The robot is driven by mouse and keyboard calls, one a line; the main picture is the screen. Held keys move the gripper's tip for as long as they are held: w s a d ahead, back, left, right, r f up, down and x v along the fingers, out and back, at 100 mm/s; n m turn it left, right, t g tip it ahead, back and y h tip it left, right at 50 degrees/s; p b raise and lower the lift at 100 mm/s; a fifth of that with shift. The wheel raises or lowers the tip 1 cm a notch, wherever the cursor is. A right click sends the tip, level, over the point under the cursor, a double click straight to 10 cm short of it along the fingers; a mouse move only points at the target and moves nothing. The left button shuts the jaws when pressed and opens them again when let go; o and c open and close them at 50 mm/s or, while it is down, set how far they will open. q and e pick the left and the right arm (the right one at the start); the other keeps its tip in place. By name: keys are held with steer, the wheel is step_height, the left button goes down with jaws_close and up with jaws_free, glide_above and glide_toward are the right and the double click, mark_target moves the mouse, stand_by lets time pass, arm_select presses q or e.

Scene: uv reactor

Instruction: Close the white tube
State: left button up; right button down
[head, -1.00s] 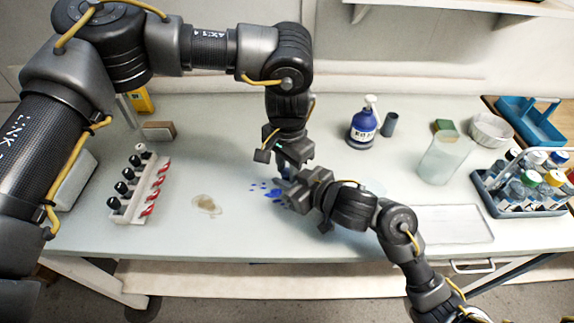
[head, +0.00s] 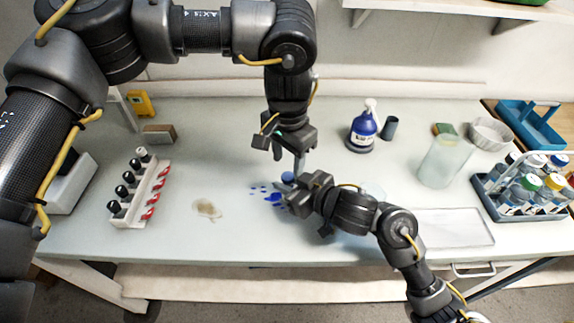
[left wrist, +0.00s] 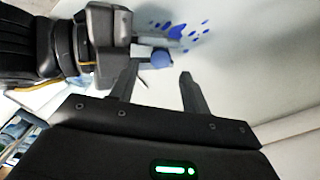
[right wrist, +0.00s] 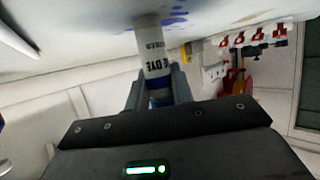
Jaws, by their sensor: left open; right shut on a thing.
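The white tube (right wrist: 154,58) stands upright in the right wrist view, which shows it upside down, with dark lettering on its side. My right gripper (right wrist: 158,90) is shut on it near its upper, blue end. A round blue top (head: 288,177) shows at the right fingertips in the head view and between the left fingers in the left wrist view (left wrist: 161,58). I cannot tell whether it is fully closed. My left gripper (left wrist: 158,78) is open and empty, pointing down just above the blue top. In the head view the right gripper (head: 292,188) hides most of the tube.
Blue splashes (head: 268,192) and a brown stain (head: 207,208) mark the table. A blue pump bottle (head: 362,130), a clear beaker (head: 442,160) and a bottle crate (head: 522,185) stand right. The table's front middle is clear.

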mark_target(288, 175)
arm_select(q)
steer(key=shift+r, duration=0.1)
steer(key=shift+c, duration=0.3)
steer(key=shift+r, duration=0.15)
steer(key=shift+c, duration=0.9)
steer(key=shift+r, duration=1.6)
steer(key=shift+f, duration=4.05)
